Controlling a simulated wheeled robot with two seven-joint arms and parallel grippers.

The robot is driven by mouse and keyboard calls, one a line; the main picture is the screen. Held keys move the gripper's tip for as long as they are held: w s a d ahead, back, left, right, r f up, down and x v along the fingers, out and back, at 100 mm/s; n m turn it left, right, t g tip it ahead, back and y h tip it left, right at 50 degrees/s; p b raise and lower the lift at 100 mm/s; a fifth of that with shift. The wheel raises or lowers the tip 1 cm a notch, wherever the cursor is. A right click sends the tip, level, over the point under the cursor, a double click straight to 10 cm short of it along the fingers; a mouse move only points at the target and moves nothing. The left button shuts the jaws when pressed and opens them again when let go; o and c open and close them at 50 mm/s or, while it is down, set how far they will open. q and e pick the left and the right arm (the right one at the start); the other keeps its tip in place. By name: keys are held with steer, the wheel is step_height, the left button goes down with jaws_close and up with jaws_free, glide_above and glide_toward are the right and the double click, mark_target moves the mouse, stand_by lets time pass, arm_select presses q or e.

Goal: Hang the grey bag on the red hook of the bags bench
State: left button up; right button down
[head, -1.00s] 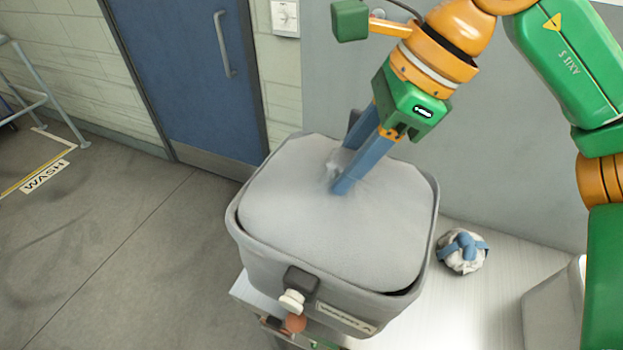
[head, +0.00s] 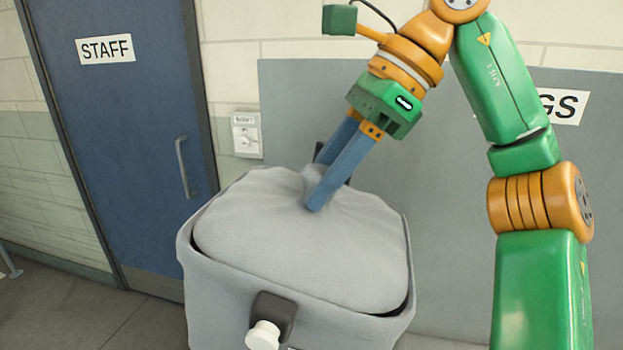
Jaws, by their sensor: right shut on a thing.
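The grey bag (head: 290,245) is large and boxy, with a soft top inside a raised grey rim. A dark gap shows between top and rim at the lower right. My right gripper (head: 318,190) points down at the back of the bag and is shut on its top cloth, which is drawn into folds around the fingers. A dark bracket with a white knob (head: 263,335) is at the bag's front. The red hook is not visible now. The bag's underside is out of view, so I cannot tell what bears it. My left gripper is not in view.
A blue door with a STAFF sign (head: 104,49) is at the left. A small wall box (head: 247,134) hangs beside it. A grey panel (head: 450,230) with a partly hidden sign stands behind my right arm. Bare floor shows at the lower left.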

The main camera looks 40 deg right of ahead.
steer(key=shift+w+d+f+p, duration=0.1)
steer(key=shift+w+d+p, duration=0.25)
steer(key=shift+w+d, duration=0.6)
steer(key=shift+w+d+f+p, duration=0.1)
steer(key=shift+w+d+p, duration=0.35)
steer(key=shift+w+d, duration=0.4)
steer(key=shift+w+d+p, duration=0.45)
steer(key=shift+w+d, duration=0.15)
steer(key=shift+d, duration=0.3)
steer(key=shift+w+d+f, duration=0.5)
steer(key=shift+d+f, duration=0.1)
steer(key=shift+f, duration=0.1)
steer(key=c, duration=0.5)
jaws_free()
steer(key=shift+o, duration=0.4)
steer(key=shift+s, duration=0.15)
steer(key=shift+a+r, duration=0.1)
